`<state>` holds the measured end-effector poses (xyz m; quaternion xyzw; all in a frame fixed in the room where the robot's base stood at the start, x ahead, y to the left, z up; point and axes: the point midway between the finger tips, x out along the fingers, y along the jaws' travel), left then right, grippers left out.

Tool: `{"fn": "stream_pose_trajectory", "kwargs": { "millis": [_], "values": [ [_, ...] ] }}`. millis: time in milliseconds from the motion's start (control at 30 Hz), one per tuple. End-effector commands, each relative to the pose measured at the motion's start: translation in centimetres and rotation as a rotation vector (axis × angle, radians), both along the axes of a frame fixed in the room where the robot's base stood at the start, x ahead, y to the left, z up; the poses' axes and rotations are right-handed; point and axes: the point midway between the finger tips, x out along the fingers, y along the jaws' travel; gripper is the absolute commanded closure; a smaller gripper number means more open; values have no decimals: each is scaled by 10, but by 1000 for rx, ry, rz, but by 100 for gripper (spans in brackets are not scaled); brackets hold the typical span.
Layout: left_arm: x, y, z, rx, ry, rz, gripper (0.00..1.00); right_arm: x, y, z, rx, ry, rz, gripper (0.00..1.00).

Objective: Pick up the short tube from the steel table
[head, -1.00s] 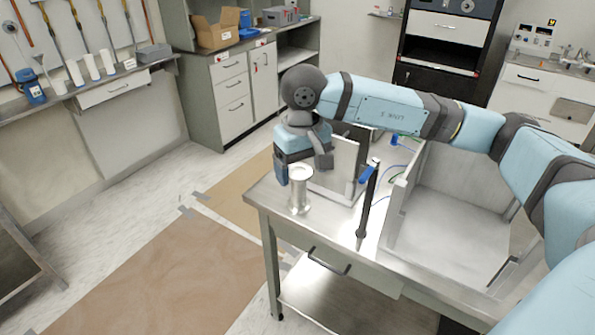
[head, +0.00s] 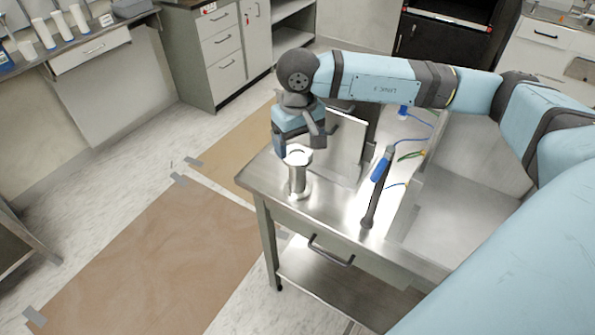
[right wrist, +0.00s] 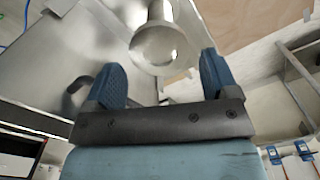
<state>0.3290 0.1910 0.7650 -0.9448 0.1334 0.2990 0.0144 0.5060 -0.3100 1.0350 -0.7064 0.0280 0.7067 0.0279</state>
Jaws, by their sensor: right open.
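The short tube (head: 298,175) is a shiny metal tube with flanged ends. It stands upright near the left corner of the steel table (head: 330,222). My right gripper (head: 288,150) is just behind the tube, in part hidden by the wrist and the tube's top. In the right wrist view the two blue fingers of my right gripper (right wrist: 162,82) are spread wide. The tube (right wrist: 158,45) shows beyond and between the fingertips there, with its round flange nearest, and nothing is held. My left gripper is not in view.
A metal bracket plate (head: 337,143) stands upright right behind the tube, close to my right gripper. A steel box (head: 465,185) and coloured cables (head: 410,155) lie further right.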

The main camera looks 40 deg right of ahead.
Motion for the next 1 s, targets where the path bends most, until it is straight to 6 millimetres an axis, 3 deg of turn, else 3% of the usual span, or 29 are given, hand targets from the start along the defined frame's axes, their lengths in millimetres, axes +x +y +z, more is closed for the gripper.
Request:
{"fn": "stream_pose_trajectory", "kwargs": {
  "millis": [267,600,833,1000],
  "values": [
    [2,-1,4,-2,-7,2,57,0,0,-18,0,1,0,20],
    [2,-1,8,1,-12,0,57,3,-2,-63,0,1,0,20],
    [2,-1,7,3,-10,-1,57,3,-2,-65,0,-1,0,20],
    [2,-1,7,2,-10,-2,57,3,-2,-65,0,-1,0,59]
  ]
}}
